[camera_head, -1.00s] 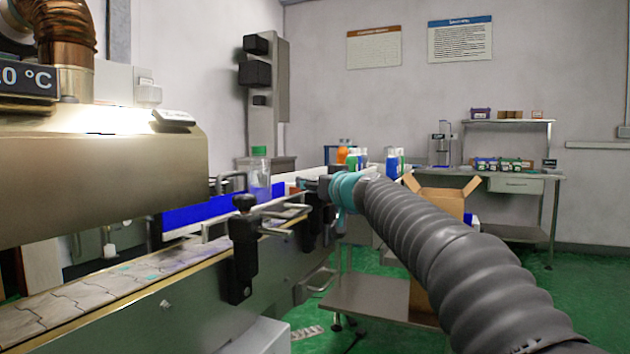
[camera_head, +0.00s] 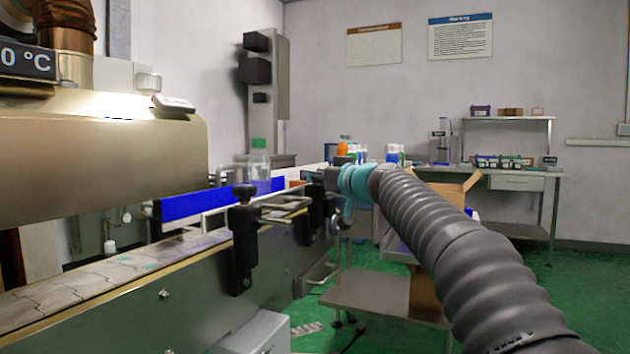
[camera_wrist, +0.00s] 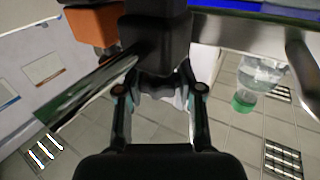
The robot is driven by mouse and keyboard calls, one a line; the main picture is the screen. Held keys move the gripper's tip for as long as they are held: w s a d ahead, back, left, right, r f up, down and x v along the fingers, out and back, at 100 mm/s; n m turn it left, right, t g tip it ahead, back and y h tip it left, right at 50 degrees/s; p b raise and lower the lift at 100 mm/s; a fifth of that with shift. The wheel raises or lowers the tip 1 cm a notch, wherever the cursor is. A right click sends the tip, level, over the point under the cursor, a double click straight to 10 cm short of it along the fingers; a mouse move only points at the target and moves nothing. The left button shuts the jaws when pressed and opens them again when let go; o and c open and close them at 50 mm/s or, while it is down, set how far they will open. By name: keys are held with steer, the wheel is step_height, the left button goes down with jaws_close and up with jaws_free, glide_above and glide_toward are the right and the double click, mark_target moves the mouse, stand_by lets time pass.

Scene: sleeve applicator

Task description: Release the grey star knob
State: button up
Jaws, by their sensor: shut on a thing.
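The grey star knob (camera_wrist: 162,84) shows in the wrist view below a black clamp block (camera_wrist: 155,38). My gripper (camera_wrist: 156,88) has one finger on each side of it and is shut on it. The lower side of the knob is partly hidden by the fingers. In the head view my teal wrist (camera_head: 357,182) reaches the conveyor's side rail, close to a black bracket (camera_head: 312,212). There the knob and my fingertips are hidden behind the wrist and bracket.
A nearer black clamp (camera_head: 243,240) stands on the conveyor's side. A clear bottle with a green cap (camera_head: 259,144) stands on the line behind the rail. A metal shelf (camera_head: 370,295) and cardboard box (camera_head: 450,195) lie beyond my arm. Green floor is open at right.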

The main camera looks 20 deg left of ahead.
steer(key=n+g+y, duration=0.1)
steer(key=n+g, duration=0.1)
steer(key=g, duration=0.1)
steer(key=shift+w+n+g+y+p, duration=0.15)
steer(key=shift+n+g+y+p, duration=0.15)
steer(key=shift+y+p, duration=0.1)
steer(key=n+g+p, duration=0.1)
steer(key=n+g+y+p, duration=0.1)
steer(key=g+p, duration=0.1)
steer(key=shift+r+g+p, duration=0.3)
steer(key=n+g+p, duration=0.3)
steer(key=g+p, duration=0.1)
steer(key=p, duration=0.2)
steer(key=shift+p, duration=0.35)
steer(key=shift+f+n+g+p, duration=0.15)
steer(key=shift+n+g+p, duration=0.45)
steer(key=shift+g+p, duration=0.55)
steer(key=shift+f+p, duration=0.15)
steer(key=shift+p, duration=0.35)
steer(key=o, duration=1.2)
steer(key=shift+c, duration=0.2)
steer(key=shift+d, duration=0.15)
steer(key=w+d, duration=0.1)
steer(key=d, duration=0.6)
steer(key=shift+w+d, duration=0.2)
steer(key=shift+d, duration=0.15)
